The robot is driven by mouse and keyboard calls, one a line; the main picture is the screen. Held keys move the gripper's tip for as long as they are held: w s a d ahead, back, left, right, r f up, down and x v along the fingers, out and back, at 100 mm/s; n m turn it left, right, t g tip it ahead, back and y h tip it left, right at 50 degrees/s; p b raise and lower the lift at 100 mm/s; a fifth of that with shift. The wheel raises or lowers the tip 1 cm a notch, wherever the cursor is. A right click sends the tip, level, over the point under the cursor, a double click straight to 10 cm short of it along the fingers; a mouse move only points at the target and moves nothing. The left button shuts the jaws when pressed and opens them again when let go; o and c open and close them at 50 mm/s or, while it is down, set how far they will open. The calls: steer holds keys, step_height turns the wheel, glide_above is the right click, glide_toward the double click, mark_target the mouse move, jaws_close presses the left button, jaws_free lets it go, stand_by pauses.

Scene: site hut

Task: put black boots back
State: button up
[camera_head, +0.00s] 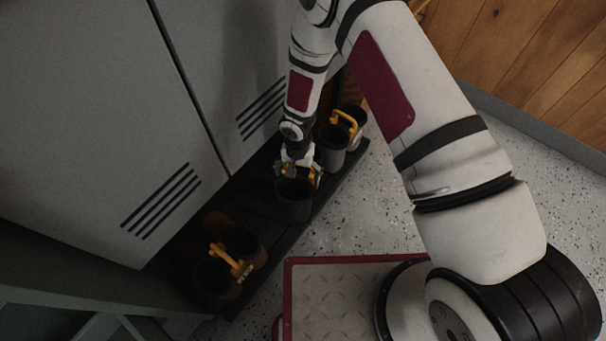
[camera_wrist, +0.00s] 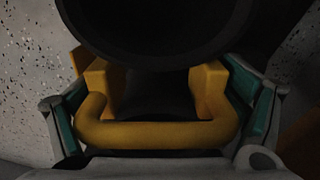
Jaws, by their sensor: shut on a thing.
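The black boots (camera_head: 294,203) are at the middle of a long black tray (camera_head: 340,180) at the foot of the grey lockers. Their yellow handle (camera_wrist: 160,135) lies between my two fingers in the wrist view, and a dark round boot opening (camera_wrist: 155,40) fills the top of that view. My gripper (camera_head: 300,172) points down and is shut on this handle; its fingers also show in the wrist view (camera_wrist: 160,112). I cannot tell whether the boot soles touch the tray. The second boot is mostly hidden behind my gripper.
A dark grey pair with a yellow handle (camera_head: 343,121) stands at the tray's far end, close to my gripper. A brown pair with a yellow handle (camera_head: 229,260) stands at the near end. Lockers (camera_head: 90,110) rise behind. Speckled floor (camera_head: 375,205) is open to the right.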

steer(key=shift+w+a+f+b, duration=0.2)
steer(key=shift+f+b, duration=0.35)
steer(key=shift+f, duration=0.3)
steer(key=shift+w+a+f+b, duration=0.1)
steer(key=shift+a+f+b, duration=0.05)
steer(key=shift+f+b, duration=0.55)
steer(key=shift+f, duration=0.15)
steer(key=o, duration=1.7)
steer(key=shift+s, duration=0.1)
step_height(320, 180, up, 8)
steer(key=p, duration=0.3)
steer(key=shift+f+p, duration=0.25)
steer(key=shift+p, duration=0.1)
steer(key=shift+d, duration=0.1)
